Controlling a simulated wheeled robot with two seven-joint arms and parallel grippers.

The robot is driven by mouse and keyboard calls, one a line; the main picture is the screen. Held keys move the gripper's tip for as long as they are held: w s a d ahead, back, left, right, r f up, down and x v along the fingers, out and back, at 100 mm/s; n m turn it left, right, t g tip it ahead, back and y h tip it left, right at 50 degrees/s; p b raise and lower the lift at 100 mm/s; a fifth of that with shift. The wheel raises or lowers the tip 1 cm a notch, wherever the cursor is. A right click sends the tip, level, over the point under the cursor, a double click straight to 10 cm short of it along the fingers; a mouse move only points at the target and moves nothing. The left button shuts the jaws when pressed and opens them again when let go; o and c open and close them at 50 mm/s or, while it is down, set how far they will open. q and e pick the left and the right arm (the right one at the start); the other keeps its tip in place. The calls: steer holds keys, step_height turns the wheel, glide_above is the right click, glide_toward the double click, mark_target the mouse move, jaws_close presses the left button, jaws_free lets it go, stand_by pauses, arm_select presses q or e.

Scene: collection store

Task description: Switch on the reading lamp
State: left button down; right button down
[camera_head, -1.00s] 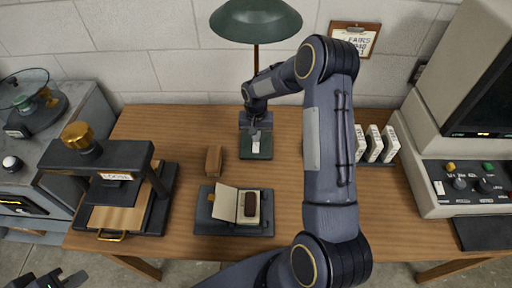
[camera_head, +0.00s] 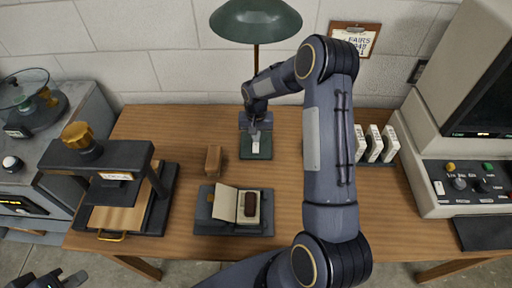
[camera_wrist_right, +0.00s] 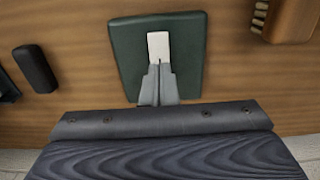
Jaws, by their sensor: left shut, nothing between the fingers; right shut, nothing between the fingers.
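The reading lamp has a green shade (camera_head: 256,20), a thin brass stem and a dark green base (camera_head: 256,172) at the back of the wooden desk. A white switch plate on the base (camera_wrist_right: 158,45) shows in the wrist view. My right gripper (camera_head: 254,134) is shut and empty over the base. In the wrist view its fingertips (camera_wrist_right: 159,68) overlap the lower edge of the white plate; I cannot tell whether they touch it. No glow from the shade is visible. My left gripper (camera_head: 48,280) is shut and empty at the bottom left, partly cut off.
An open book on a dark stand (camera_head: 233,229), a small brown block (camera_head: 213,159) and a press with a brass knob (camera_head: 77,134) stand left of my right arm. White boxes (camera_head: 374,146) and a large console (camera_head: 470,185) are at the right.

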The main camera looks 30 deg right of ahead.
steer(key=shift+f+b, duration=0.8)
steer(key=shift+f, duration=0.2)
stand_by(0.5)
steer(key=shift+r, duration=0.15)
steer(key=shift+r+p, duration=1.85)
steer(key=shift+r, duration=1.6)
